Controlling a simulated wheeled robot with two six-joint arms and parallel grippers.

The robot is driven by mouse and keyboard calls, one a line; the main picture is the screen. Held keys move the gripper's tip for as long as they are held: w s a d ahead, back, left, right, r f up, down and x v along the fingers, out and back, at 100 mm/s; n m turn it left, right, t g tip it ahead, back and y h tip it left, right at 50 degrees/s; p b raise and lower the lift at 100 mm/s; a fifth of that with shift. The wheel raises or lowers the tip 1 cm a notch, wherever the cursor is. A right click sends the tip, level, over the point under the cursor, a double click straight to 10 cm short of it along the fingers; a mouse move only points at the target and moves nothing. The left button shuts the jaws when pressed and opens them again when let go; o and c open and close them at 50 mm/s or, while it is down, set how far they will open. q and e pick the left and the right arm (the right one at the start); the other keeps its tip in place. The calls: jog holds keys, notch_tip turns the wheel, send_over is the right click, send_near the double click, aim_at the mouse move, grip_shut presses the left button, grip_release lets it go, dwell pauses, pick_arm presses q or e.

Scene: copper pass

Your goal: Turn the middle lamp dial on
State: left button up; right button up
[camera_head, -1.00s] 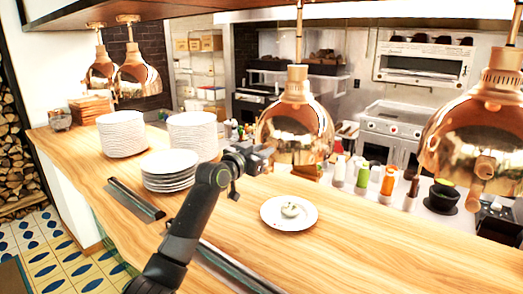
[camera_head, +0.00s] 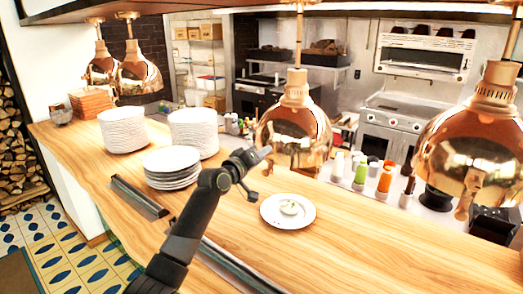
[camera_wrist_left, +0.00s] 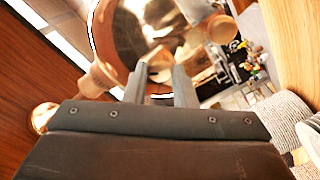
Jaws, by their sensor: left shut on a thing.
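The middle copper lamp (camera_head: 293,135) hangs over the wooden counter in the head view. My left gripper (camera_head: 262,158) is at the left side of its shade. In the left wrist view the shiny shade (camera_wrist_left: 115,35) fills the space beyond the fingers. My left gripper (camera_wrist_left: 160,82) is shut there on a small tan-copper knob, the lamp dial (camera_wrist_left: 160,70), between its two fingers. In the head view the dial is hidden by the gripper, and its exact setting cannot be read. My right gripper is not in view.
Another copper lamp (camera_head: 470,140) hangs at the right, and two more hang at the far left. A white plate (camera_head: 288,212) with a small pale item lies below the middle lamp. Plate stacks (camera_head: 172,168) stand to the left. Several bottles (camera_head: 385,180) stand behind the counter.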

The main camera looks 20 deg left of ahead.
pick_arm(q)
jog(key=shift+f+n, duration=0.1)
jog(key=shift+n, duration=3)
jog(key=o, duration=1)
jog(key=shift+s, duration=0.1)
jog(key=b+v, duration=0.5)
jog(key=v, duration=1.2)
jog(key=shift+a, duration=0.25)
